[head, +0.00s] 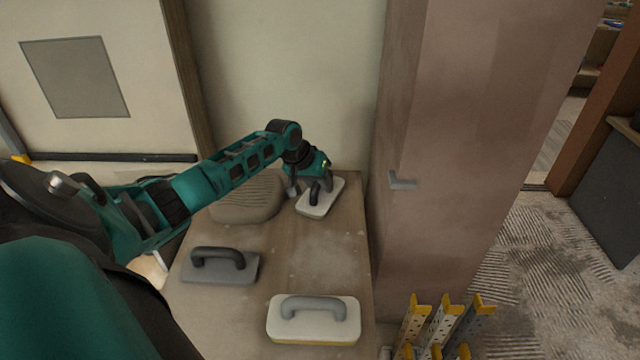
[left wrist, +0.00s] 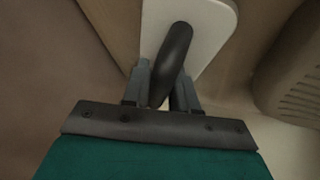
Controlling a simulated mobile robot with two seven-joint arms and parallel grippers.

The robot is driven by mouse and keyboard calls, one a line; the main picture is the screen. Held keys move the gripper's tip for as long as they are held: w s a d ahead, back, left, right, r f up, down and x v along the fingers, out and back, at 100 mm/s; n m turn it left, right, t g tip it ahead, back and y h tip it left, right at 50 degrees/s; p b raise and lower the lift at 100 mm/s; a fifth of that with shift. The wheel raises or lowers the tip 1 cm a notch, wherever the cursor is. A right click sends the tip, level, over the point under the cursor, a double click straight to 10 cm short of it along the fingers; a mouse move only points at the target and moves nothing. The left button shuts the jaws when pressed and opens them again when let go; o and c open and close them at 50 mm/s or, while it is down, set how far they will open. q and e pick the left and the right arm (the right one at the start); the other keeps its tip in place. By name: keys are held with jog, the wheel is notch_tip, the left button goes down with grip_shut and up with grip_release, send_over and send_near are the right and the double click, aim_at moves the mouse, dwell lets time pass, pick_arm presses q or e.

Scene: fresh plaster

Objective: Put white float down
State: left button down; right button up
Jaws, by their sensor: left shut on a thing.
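The white float (head: 321,201) has a white plate and a dark handle. It is at the far right part of the wooden table (head: 310,250), tilted or flat, I cannot tell whether it touches the top. My left gripper (head: 315,184) is shut on its handle. In the left wrist view, the dark handle (left wrist: 175,55) runs between the fingers of my left gripper (left wrist: 163,92), with the white plate (left wrist: 212,22) behind it. My right gripper is not in view.
A grey float (head: 220,273) lies at the table's left, and a white and yellow float with a grey handle (head: 313,318) lies at the front. A rounded ribbed brown object (head: 246,198) is left of the held float. A wall (head: 450,130) borders the right; yellow-tipped rails (head: 440,325) stand front right.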

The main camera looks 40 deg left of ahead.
pick_arm(q)
jog(key=c, duration=0.9)
grip_release()
jog(key=shift+p+v, duration=1)
jog(key=shift+v, duration=5.05)
